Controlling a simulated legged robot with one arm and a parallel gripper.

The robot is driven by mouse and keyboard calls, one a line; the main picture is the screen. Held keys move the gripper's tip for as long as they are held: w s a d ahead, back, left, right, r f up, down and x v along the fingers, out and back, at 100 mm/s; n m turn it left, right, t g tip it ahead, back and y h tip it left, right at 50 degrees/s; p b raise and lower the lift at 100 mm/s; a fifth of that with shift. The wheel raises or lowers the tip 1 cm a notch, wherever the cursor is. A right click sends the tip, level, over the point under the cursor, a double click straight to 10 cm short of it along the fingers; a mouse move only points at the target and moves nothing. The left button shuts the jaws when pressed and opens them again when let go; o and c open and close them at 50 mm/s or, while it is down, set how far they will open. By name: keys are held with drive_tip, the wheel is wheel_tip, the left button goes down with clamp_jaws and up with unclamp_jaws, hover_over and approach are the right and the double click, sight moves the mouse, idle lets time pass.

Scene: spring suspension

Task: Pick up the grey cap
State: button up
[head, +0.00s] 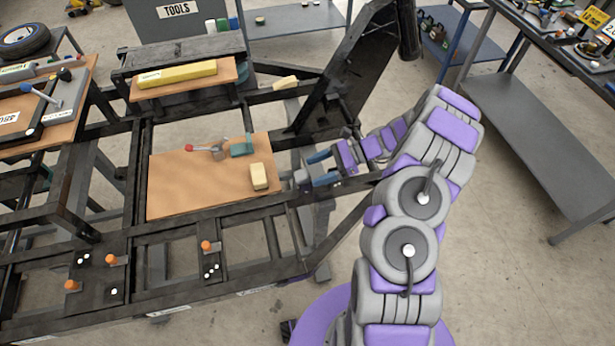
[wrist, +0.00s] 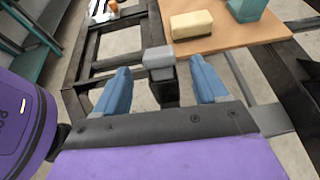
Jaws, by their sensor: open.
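The grey cap (wrist: 158,58) is a small light-grey block on top of a dark post, and in the wrist view it lies between my two blue fingers. In the head view the grey cap (head: 301,176) shows at the right edge of the wooden board, beside my fingertips. My gripper (wrist: 160,68) is open, with one finger on each side of the cap. A gap shows between the cap and each finger. In the head view my gripper (head: 313,168) reaches in from the right, and my arm is partly in front of the frame behind it.
The wooden board (head: 190,188) lies on the black frame and bears a cream block (head: 259,176), a teal block (head: 241,147) and a red-knobbed lever (head: 204,149). A slanted black column (head: 348,70) stands behind my gripper.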

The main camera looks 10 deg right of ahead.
sight(297, 176)
drive_tip(key=x, duration=0.2)
drive_tip(key=b+x, duration=0.1)
drive_tip(key=x, duration=0.2)
drive_tip(key=r+x, duration=0.1)
drive_tip(key=x, duration=0.1)
drive_tip(key=shift+a+f, duration=0.1)
drive_tip(key=shift+a, duration=0.35)
drive_tip(key=shift+d, duration=1.05)
drive_tip(key=shift+c, duration=1.3)
drive_tip(key=shift+a, duration=0.8)
drive_tip(key=c, duration=0.6)
drive_tip(key=shift+d, duration=0.2)
drive_tip(key=c, duration=0.3)
drive_tip(key=shift+d, duration=0.25)
